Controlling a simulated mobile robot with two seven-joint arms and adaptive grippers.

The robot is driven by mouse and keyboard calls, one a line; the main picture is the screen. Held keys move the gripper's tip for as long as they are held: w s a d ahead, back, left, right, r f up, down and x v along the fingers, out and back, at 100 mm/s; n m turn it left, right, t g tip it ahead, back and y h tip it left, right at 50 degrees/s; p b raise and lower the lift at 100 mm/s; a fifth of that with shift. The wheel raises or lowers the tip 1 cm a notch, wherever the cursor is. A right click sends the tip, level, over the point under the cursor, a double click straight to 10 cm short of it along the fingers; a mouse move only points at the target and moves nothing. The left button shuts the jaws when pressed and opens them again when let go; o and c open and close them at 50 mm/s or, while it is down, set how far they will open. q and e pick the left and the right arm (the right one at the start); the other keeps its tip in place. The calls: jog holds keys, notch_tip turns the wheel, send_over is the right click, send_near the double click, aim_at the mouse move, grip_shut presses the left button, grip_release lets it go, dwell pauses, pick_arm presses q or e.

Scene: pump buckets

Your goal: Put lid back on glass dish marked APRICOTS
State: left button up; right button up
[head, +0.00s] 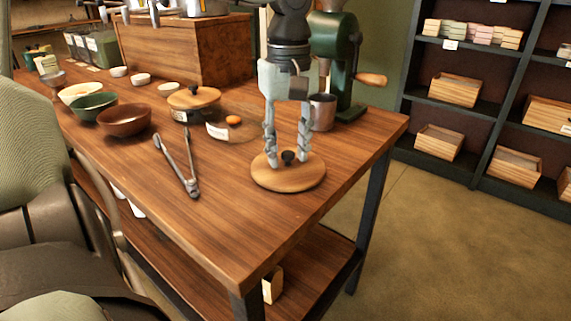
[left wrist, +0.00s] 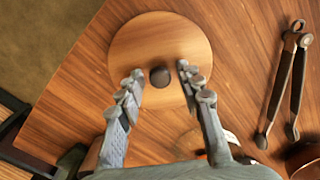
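A round wooden lid (head: 289,178) with a dark knob (head: 288,157) lies flat on the table near its front right edge. It also shows in the left wrist view (left wrist: 160,35). My left gripper (head: 288,153) points down over the lid, its fingers open on either side of the knob (left wrist: 160,76), with gaps visible in the left wrist view. An uncovered glass dish (head: 217,131) with a pale label and an orange piece inside stands behind and left of the lid; the label is too small to read. My gripper partly hides this dish in the left wrist view. My right gripper is not in view.
Metal tongs (head: 176,166) lie left of the lid. A second, lidded dish (head: 193,102) stands behind the open dish. Several bowls (head: 124,120) are at left. A metal cup (head: 321,113) and green grinder (head: 338,65) stand behind the gripper. Bare tabletop lies in front.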

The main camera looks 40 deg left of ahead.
pick_arm(q)
jog(key=c, duration=0.6)
jog(key=shift+c, duration=0.2)
jog(key=shift+r, duration=0.1)
jog(key=shift+r+p, duration=1.65)
jog(key=shift+r, duration=0.55)
